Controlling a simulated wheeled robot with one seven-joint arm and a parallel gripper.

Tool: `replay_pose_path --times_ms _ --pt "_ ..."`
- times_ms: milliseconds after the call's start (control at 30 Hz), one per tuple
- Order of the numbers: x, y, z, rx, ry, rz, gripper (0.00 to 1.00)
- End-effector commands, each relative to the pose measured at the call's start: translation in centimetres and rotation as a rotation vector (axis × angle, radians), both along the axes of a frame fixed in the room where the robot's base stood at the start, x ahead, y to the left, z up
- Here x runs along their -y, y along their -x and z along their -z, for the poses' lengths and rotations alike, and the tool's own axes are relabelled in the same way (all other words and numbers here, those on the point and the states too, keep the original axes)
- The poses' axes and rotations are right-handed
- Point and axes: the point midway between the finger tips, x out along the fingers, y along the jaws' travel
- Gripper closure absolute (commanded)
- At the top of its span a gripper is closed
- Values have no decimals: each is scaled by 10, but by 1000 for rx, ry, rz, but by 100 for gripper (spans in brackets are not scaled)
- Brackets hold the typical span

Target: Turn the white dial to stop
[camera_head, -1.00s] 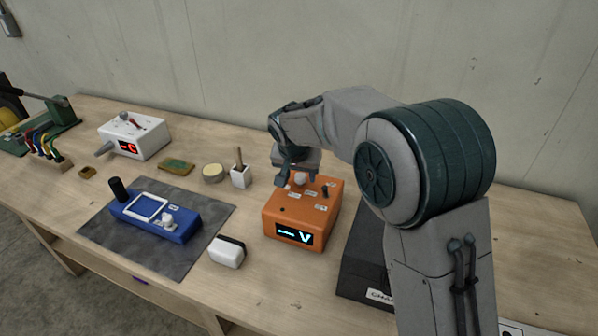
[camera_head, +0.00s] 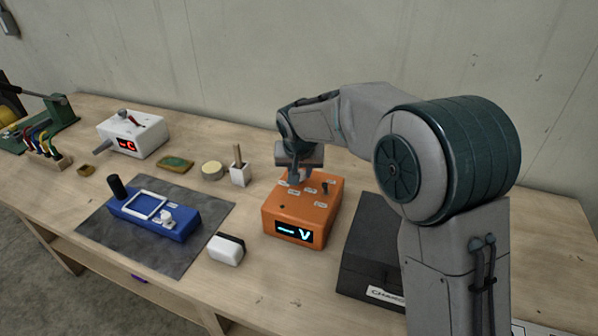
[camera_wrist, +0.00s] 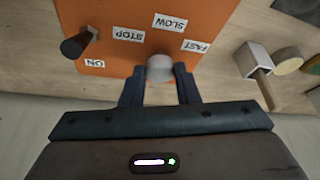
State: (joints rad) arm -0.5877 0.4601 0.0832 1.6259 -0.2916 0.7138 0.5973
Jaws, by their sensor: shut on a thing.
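The orange box (camera_head: 292,212) stands on the bench with a lit display on its front. The white dial (camera_wrist: 160,68) is on its top face, with STOP (camera_wrist: 128,35), SLOW (camera_wrist: 171,22) and FAST (camera_wrist: 194,46) labels around it. My gripper (camera_wrist: 159,82) is shut on the dial, one finger on each side. In the head view my gripper (camera_head: 297,180) is down at the box top and hides the dial. Which label the dial points to cannot be told.
A black switch lever (camera_wrist: 79,43) stands on the box by the ON label. A dark case (camera_head: 368,250) is right of the box. A white holder (camera_head: 240,174) and a white-and-black block (camera_head: 227,249) are to its left. A blue device (camera_head: 155,215) lies on a grey mat.

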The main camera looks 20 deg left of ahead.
Motion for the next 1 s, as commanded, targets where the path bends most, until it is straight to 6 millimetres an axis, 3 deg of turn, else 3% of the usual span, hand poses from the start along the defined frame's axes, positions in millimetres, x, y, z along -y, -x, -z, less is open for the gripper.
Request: replay_pose_path --times_ms 600,1000 --pt "6 -4 -1 -1 -4 -561 95" --pt "6 -5 -1 1 -2 -805 95"
